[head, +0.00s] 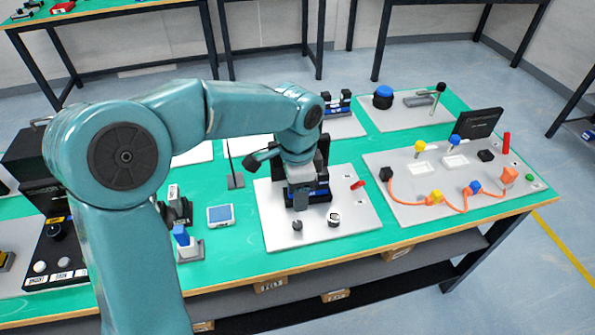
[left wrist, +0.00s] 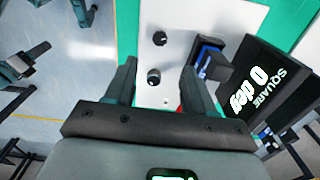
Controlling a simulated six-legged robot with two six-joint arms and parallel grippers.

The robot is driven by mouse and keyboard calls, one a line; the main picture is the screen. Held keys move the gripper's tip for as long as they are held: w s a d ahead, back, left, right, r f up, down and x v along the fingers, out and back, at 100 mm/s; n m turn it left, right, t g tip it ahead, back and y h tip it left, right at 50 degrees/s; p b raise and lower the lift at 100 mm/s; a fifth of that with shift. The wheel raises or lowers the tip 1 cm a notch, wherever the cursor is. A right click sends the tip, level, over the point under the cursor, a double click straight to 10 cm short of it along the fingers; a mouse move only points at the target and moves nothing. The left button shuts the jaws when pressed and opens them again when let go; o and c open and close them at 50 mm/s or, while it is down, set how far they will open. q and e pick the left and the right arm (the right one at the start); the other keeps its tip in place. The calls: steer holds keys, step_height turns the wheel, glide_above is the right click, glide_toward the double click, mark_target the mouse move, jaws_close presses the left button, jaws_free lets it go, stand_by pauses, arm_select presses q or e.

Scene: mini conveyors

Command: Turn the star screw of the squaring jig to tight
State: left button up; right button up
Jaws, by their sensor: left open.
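The squaring jig's white plate (head: 278,243) lies on the green bench, with a dark and blue block assembly (head: 318,192) partly hidden by my left arm. At its near side are a small dark knob (head: 297,226) and a larger black-and-white knob (head: 334,219). Both show in the left wrist view, the small one (left wrist: 160,38) and the larger one (left wrist: 153,77). I cannot tell for sure which is the star screw. My left gripper (left wrist: 158,76) is open and empty above the plate, its fingers framing the larger knob in the picture, apparently without touching. A display (left wrist: 262,92) reads "SQUARE 0 deg".
A red piece (head: 357,184) lies at the plate's right. Right of it is a white board (head: 400,214) with an orange cable and coloured plugs. A small blue-topped device (head: 221,215) stands to the left. The bench strip in front of the plate is clear.

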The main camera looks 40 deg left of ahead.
arm_select(q)
step_height(320, 180, up, 6)
steer(key=shift+f, duration=0.25)
stand_by(0.5)
